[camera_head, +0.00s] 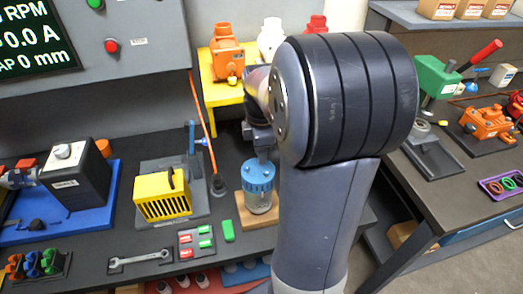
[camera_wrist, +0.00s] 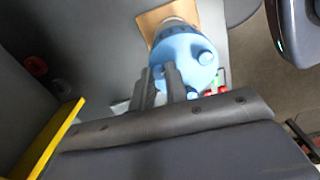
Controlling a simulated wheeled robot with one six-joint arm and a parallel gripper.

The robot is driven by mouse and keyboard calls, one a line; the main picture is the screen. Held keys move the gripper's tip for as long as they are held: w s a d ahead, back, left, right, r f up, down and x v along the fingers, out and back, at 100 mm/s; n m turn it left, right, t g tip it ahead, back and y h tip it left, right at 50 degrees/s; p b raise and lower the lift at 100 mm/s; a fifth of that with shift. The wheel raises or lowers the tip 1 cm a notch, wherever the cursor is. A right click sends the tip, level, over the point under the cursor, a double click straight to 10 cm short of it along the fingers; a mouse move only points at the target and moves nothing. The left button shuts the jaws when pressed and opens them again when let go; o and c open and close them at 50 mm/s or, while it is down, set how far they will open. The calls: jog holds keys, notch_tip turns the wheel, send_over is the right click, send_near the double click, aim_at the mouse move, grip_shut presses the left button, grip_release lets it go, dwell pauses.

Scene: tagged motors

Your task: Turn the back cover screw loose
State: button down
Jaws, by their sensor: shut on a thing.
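A motor with a light blue back cover (camera_head: 257,176) stands upright on a wooden board (camera_head: 243,213) in the head view. The fingers mostly hide that screw. In the head view my arm hides part of the gripper above the cover.
A yellow slotted box (camera_head: 163,195) on a grey plate stands to the left, with a wrench (camera_head: 140,259) and small red and green blocks (camera_head: 196,241) in front. A yellow stand (camera_head: 220,92) with an orange motor (camera_head: 227,55) is behind. Another bench is on the right.

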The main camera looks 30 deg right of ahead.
jog(key=shift+s+f+n, duration=0.1)
jog(key=shift+f+n, duration=0.1)
jog(key=shift+n, duration=0.6)
jog(key=c, duration=1.4)
grip_release()
jog(key=shift+r, duration=0.1)
jog(key=shift+r, duration=0.1)
notch_tip(320, 180, up, 11)
jog(key=shift+f+b, duration=0.15)
jog(key=shift+b, duration=0.2)
